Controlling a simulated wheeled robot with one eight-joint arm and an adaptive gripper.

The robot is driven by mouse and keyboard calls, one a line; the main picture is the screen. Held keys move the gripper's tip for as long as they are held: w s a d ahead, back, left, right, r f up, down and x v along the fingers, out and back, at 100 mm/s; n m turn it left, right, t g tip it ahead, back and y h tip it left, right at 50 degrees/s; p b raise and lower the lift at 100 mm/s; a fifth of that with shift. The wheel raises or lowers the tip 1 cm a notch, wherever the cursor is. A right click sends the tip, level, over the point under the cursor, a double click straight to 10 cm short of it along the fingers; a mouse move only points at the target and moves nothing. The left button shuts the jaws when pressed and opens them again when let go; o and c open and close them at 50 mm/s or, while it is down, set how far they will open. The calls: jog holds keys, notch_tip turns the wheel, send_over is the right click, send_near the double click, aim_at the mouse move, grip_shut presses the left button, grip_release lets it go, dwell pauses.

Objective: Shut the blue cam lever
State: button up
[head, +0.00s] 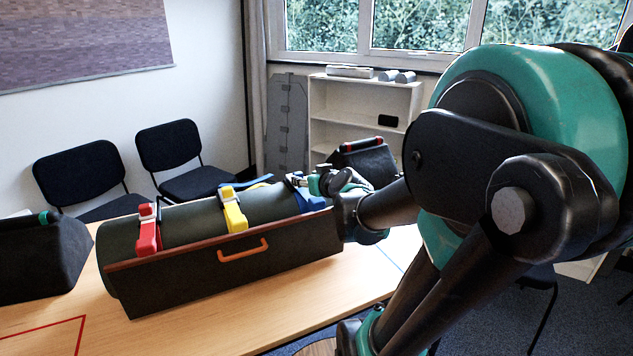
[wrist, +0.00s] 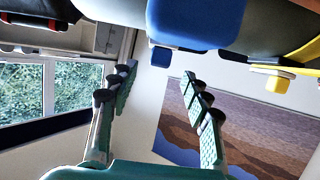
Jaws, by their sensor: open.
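The blue cam lever (head: 309,201) is at the right end of a dark cylinder (head: 185,212) in the head view, partly hidden by my gripper. In the wrist view a large blue block, seemingly the blue lever (wrist: 196,22), fills the top middle, with a smaller blue piece below it. My gripper (head: 325,181) is right beside the blue lever in the head view. In the wrist view my gripper (wrist: 160,76) is open, its two fingers spread with nothing between them. I cannot tell whether it touches the lever or how far the lever is raised.
A red lever (head: 148,232) and a yellow lever (head: 234,214) sit on the cylinder to the left. The cylinder lies in a dark cradle with an orange handle (head: 243,250) on a wooden table (head: 230,325). Another dark block (head: 30,262) stands at left. The front tabletop is clear.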

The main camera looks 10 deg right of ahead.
jog(key=shift+v, duration=3.5)
